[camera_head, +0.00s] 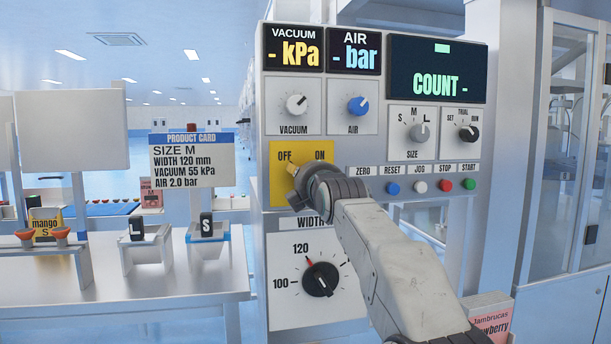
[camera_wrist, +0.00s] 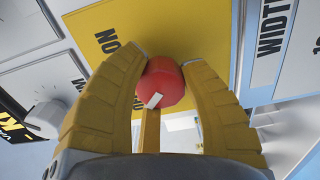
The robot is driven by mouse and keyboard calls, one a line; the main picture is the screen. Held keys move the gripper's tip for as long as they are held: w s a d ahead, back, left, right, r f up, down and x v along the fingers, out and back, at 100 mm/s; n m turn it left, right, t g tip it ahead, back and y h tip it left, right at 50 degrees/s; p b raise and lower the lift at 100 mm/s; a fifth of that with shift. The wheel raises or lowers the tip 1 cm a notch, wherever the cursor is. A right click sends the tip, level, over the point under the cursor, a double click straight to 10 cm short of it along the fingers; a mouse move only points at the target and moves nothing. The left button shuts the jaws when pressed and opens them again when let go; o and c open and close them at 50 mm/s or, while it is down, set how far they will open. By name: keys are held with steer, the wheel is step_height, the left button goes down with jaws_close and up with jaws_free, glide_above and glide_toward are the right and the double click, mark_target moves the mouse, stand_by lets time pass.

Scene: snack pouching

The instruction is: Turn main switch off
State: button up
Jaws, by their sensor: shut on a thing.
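The main switch is a red knob (camera_wrist: 165,83) on a yellow plate (camera_head: 285,192) marked OFF at left and ON at right. My gripper (camera_head: 297,174) is at the plate and hides the knob in the head view. In the wrist view my gripper (camera_wrist: 165,63) has its two yellow fingers closed on either side of the red knob. A white mark shows on the knob's near edge, toward the lower left of that view. The displays above read "- kPa", "- bar" and "COUNT -", with dashes for values.
Vacuum dial (camera_head: 297,104) and air dial (camera_head: 358,106) sit above the plate, and the width dial (camera_head: 320,279) below. Several push buttons (camera_head: 420,187) lie to the right. A white table (camera_head: 120,294) with a product card (camera_head: 192,165) stands at left.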

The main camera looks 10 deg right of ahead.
steer(key=shift+d, duration=0.1)
steer(key=o, duration=1.2)
steer(key=shift+w, duration=0.1)
steer(key=s, duration=1.2)
steer(key=shift+s, duration=0.1)
